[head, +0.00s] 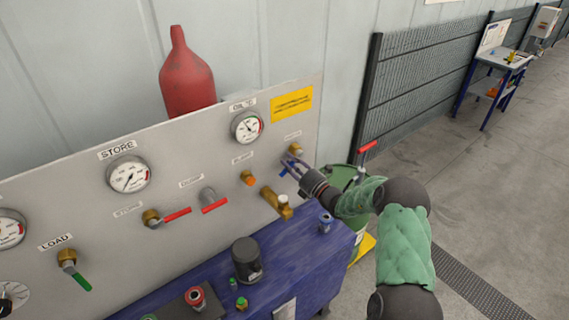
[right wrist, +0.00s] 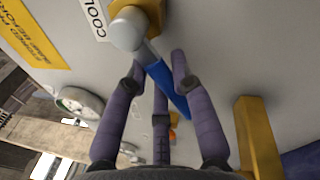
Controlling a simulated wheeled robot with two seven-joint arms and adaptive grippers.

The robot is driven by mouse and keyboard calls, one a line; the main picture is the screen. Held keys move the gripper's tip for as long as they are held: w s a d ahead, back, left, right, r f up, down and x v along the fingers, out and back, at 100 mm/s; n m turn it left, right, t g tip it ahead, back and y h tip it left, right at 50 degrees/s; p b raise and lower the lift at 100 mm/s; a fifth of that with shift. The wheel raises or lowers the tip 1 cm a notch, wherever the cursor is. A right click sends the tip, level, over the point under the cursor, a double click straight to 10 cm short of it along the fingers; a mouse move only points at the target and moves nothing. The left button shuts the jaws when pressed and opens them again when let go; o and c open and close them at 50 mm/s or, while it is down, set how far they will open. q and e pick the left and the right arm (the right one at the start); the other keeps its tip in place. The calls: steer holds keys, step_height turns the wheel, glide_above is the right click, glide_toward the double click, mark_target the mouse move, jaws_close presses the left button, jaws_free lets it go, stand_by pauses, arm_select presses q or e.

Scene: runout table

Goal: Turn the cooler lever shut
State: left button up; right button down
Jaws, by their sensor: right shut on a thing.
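The cooler lever is a blue handle (right wrist: 168,88) on a brass valve with a round pale hub (right wrist: 127,28), beside a label beginning "COOL" in the right wrist view. In the head view the blue handle (head: 284,171) shows below the brass valve (head: 296,149) at the panel's right end. The handle points down and to the left there. My right gripper (head: 291,164) reaches in from the right and is shut on the blue handle, its fingers (right wrist: 158,70) on either side of it. The fingers partly hide the handle. My left gripper is out of view.
The grey panel (head: 95,190) also carries red levers (head: 178,214), a green lever (head: 81,282) and gauges (head: 129,174). A brass fitting (head: 277,203) juts out close below my gripper. A blue bench (head: 290,250) bears fittings. A green cylinder (head: 342,176) stands right of the panel.

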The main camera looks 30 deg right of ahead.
steer(key=m+p, duration=0.1)
steer(key=r+m+p, duration=0.1)
steer(key=m, duration=0.1)
steer(key=r+m+h+p, duration=0.1)
steer(key=m, duration=0.1)
steer(key=shift+a, duration=0.2)
steer(key=shift+r+m+t+h+p, duration=0.3)
steer(key=shift+m+h+p, duration=0.2)
steer(key=shift+m+p, duration=0.55)
steer(key=c, duration=1.1)
jaws_free()
steer(key=shift+c, duration=0.2)
steer(key=shift+o, duration=0.6)
steer(key=shift+d, duration=0.1)
steer(key=shift+d, duration=0.1)
